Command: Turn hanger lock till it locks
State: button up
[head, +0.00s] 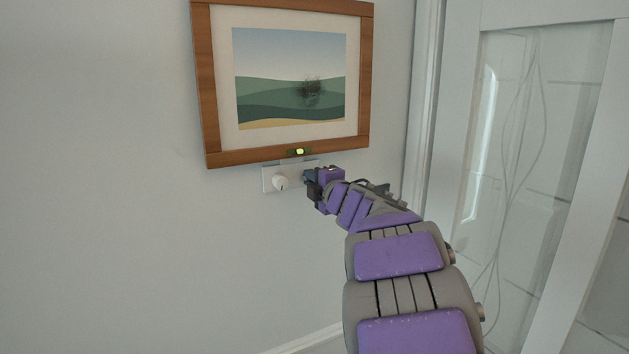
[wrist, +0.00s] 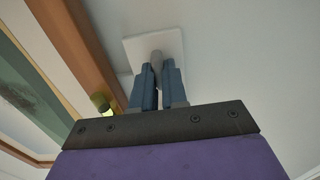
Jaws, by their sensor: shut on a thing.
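The hanger lock is a pale plate (head: 268,180) on the wall just below the picture frame, with a rounded whitish knob (head: 280,182) standing out from it. In the wrist view the white plate (wrist: 133,48) shows ahead, and a narrow grey part of the lock (wrist: 156,60) stands between the fingers. My gripper (head: 309,181) reaches in from the right, in front of the plate's right part. In the wrist view the blue fingers of my gripper (wrist: 158,88) are shut on that grey part, which they partly hide. The lock's inner catch is not visible.
A wooden picture frame (head: 288,157) with a landscape print hangs directly above the lock. A small yellow-green level vial (head: 300,152) sits at its bottom edge, close to my gripper. A glass-panelled door (head: 530,130) stands at right. The wall at left is bare.

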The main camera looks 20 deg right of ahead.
jog(key=shift+a, duration=0.15)
grip_shut()
jog(key=shift+d+m+p, duration=0.2)
jog(key=shift+m+p, duration=0.1)
jog(key=shift+p, duration=0.2)
jog(key=m+p, duration=0.8)
jog(key=p, duration=0.1)
jog(key=m+p, duration=0.8)
jog(key=m, duration=0.1)
jog(key=shift+s+d+f+p, duration=0.1)
jog(key=shift+d+f+p, duration=0.05)
jog(key=shift+p, duration=0.2)
jog(key=shift+m, duration=0.3)
